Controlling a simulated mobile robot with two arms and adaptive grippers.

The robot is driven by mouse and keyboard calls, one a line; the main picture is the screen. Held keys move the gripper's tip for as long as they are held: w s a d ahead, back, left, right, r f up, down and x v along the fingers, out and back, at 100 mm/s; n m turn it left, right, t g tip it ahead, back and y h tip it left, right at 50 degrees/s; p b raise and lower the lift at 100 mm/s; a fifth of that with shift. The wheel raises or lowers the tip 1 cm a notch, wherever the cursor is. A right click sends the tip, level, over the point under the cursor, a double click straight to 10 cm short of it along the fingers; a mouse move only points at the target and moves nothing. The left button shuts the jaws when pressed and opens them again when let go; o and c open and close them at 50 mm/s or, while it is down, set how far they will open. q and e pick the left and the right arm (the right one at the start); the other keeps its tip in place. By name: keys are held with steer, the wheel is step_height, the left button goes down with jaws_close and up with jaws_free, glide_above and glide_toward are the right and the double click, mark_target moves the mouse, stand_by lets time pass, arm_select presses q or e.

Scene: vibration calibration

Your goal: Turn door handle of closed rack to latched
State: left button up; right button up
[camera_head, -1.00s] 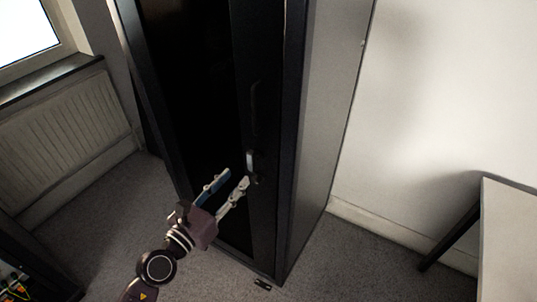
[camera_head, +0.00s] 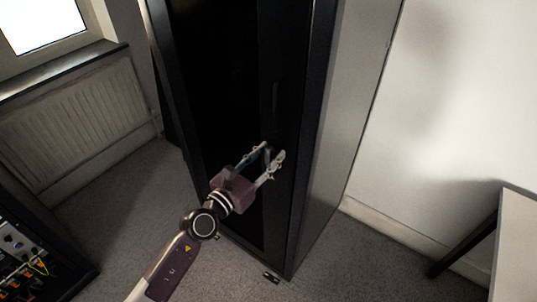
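The tall black rack (camera_head: 340,120) stands in the middle of the head view with its dark door (camera_head: 222,90) closed. My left gripper (camera_head: 272,151) is at the door's right-hand frame, its two fingertips at the door handle's place. The fingers are a short way apart, and the handle is mostly hidden by them. I cannot tell whether they grip it or only stand around it, nor the handle's exact angle. My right gripper is not in view.
A radiator (camera_head: 75,115) is under the window at left. Equipment with cables (camera_head: 22,250) stands at the lower left. A white table (camera_head: 515,245) is at the right edge. Carpet (camera_head: 120,215) is clear left of the rack. A small dark object (camera_head: 271,278) lies by the rack's foot.

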arm_select(q)
steer(key=shift+c, duration=0.6)
jaws_close()
steer(key=shift+n, duration=0.3)
steer(key=n+p, duration=0.1)
steer(key=n, duration=0.1)
steer(key=shift+r+n+p, duration=0.1)
steer(key=shift+n+p, duration=0.2)
steer(key=n+p, duration=0.1)
steer(key=n, duration=0.1)
steer(key=shift+w+a+n, duration=0.1)
steer(key=shift+a+n, duration=0.05)
steer(key=shift+n, duration=0.15)
steer(key=n+p, duration=0.1)
steer(key=n, duration=0.2)
steer(key=n+p, duration=0.1)
steer(key=n, duration=0.2)
steer(key=shift+w+a+f, duration=0.1)
steer(key=shift+f, duration=0.1)
steer(key=n, duration=0.2)
steer(key=n+p, duration=0.1)
steer(key=n, duration=0.3)
steer(key=shift+f+p, duration=0.25)
steer(key=shift+p, duration=0.05)
